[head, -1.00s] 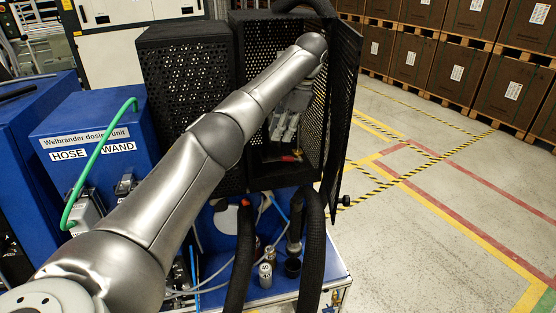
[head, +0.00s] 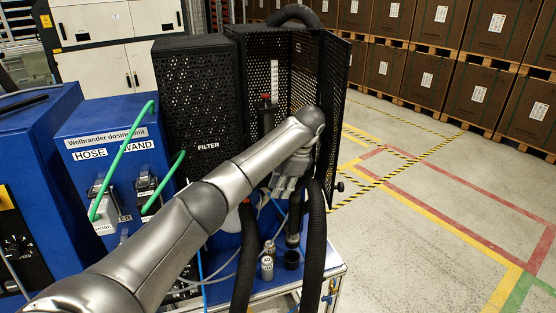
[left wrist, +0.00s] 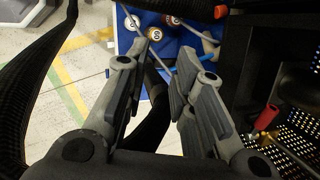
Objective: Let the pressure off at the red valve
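A red handle (left wrist: 267,117) on a brass-coloured fitting shows at the right of the left wrist view, inside the dark perforated cabinet. In the head view a small red part (head: 266,97) shows inside the open cabinet beside a white scale strip. I cannot tell if both are the same part. My left gripper (head: 286,184) hangs low in front of the cabinet, fingers down. In the left wrist view its fingers (left wrist: 164,75) are apart with nothing between them, left of the red handle and not touching it. My forearm hides the cabinet's lower part. My right gripper is not in view.
The cabinet's mesh door (head: 337,110) stands open on the right. Thick black hoses (head: 313,240) run close to my gripper. Free floor lies to the right.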

